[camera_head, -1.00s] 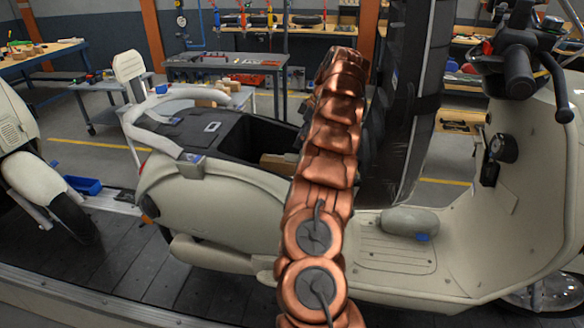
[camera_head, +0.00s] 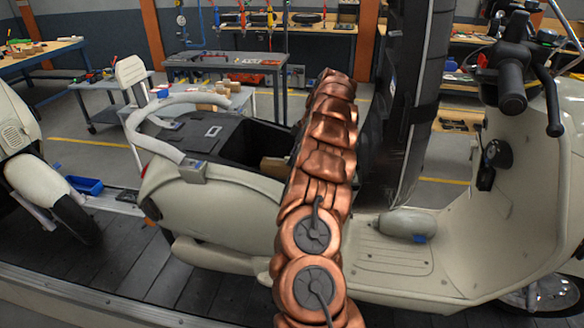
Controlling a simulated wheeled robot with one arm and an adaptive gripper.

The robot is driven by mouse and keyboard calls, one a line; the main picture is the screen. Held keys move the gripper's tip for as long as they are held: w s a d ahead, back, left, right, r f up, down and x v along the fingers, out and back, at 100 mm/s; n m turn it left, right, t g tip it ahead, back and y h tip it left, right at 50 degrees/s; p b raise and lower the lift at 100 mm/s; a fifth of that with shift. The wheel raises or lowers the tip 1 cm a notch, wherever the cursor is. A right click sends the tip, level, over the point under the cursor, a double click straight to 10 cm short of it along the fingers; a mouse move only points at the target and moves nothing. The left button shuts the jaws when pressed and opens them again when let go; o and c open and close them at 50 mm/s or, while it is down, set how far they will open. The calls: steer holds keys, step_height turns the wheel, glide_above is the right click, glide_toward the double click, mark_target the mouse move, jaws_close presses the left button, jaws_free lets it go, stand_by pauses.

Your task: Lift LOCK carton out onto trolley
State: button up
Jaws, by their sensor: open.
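A cream scooter (camera_head: 215,213) stands on the slat conveyor with its dark under-seat bay (camera_head: 250,140) open. A brown carton (camera_head: 272,166) shows partly inside the bay, cut off by my copper arm. No label on it can be read. A light grey trolley (camera_head: 238,99) stands behind the scooter, with small brown cartons (camera_head: 207,88) on top. My arm rises in front of the scooter and bends away at its top. My gripper is hidden behind my own arm, so its place relative to the carton cannot be seen.
A tall dark panel (camera_head: 410,100) stands just behind my arm. A grey workbench (camera_head: 225,65) stands farther back.

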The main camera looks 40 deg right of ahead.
steer(key=shift+w+a+f, duration=0.1)
steer(key=shift+f, duration=0.25)
jaws_close()
stand_by(0.4)
